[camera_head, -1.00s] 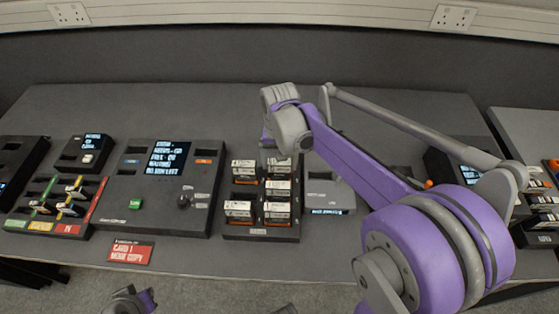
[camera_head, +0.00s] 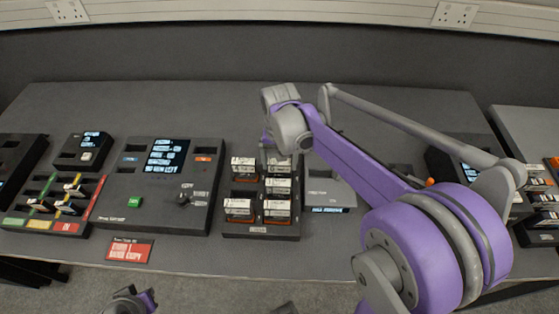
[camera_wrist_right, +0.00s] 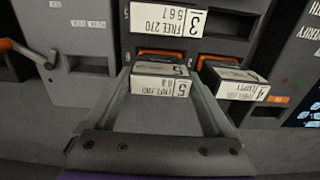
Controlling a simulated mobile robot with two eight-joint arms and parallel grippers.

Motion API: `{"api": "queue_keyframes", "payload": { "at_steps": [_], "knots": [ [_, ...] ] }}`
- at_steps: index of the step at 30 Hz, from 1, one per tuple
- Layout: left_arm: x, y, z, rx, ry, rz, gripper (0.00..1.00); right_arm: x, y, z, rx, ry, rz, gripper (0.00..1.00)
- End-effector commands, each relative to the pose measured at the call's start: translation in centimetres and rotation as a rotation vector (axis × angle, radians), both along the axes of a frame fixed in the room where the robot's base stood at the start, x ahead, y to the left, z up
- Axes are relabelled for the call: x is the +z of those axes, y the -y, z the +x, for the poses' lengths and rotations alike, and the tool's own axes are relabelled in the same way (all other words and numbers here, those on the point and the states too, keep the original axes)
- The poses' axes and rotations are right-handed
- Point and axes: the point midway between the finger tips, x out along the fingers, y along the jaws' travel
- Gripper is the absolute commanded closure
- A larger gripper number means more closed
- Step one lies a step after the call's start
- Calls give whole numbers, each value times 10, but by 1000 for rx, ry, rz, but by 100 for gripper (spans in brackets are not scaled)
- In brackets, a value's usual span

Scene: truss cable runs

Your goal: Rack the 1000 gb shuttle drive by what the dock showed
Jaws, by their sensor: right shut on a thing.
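A dark rack (camera_head: 261,236) holds several white-labelled drives with orange edges, in two columns. My right gripper (camera_head: 279,152) reaches down over the rack's far right bay. In the right wrist view its fingers (camera_wrist_right: 163,82) are shut on a drive marked 5 (camera_wrist_right: 160,88); the drive is at its bay, and I cannot tell whether it is seated or lifted. A drive marked 3 (camera_wrist_right: 165,22) and another drive (camera_wrist_right: 235,82) sit beside it. The dock (camera_head: 160,190) has a lit screen, too small to read surely. My left gripper (camera_head: 130,302) shows only partly at the bottom edge.
A grey box (camera_head: 327,187) stands close to the rack's right side. A coloured sorter (camera_head: 62,226) with several drives and a small screen unit (camera_head: 86,150) are at left. A red card (camera_head: 130,250) lies at the front edge. The table behind the rack is clear.

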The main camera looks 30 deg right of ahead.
Motion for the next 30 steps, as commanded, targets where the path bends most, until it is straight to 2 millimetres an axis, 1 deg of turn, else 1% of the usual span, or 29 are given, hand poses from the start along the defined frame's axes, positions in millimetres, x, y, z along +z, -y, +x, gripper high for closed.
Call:
{"api": "queue_keyframes", "payload": {
  "at_steps": [10, 11, 12, 13, 30],
  "knots": [
    [0, 0, 0, 0, 0, 0, 100, 0, 0, 0, 0, 0, 0, 100],
    [0, 0, 0, 0, 0, 0, 100, 0, 0, 0, 0, 0, 0, 10],
    [0, 0, 0, 0, 0, 0, 100, 0, 0, 0, 0, 0, 0, 2],
    [0, 0, 0, 0, 0, 0, 100, 0, 0, 0, 0, 0, 0, 0],
    [0, 0, 0, 0, 0, 0, 100, 1, 0, 0, 0, 0, 0, 0]
  ]
}}
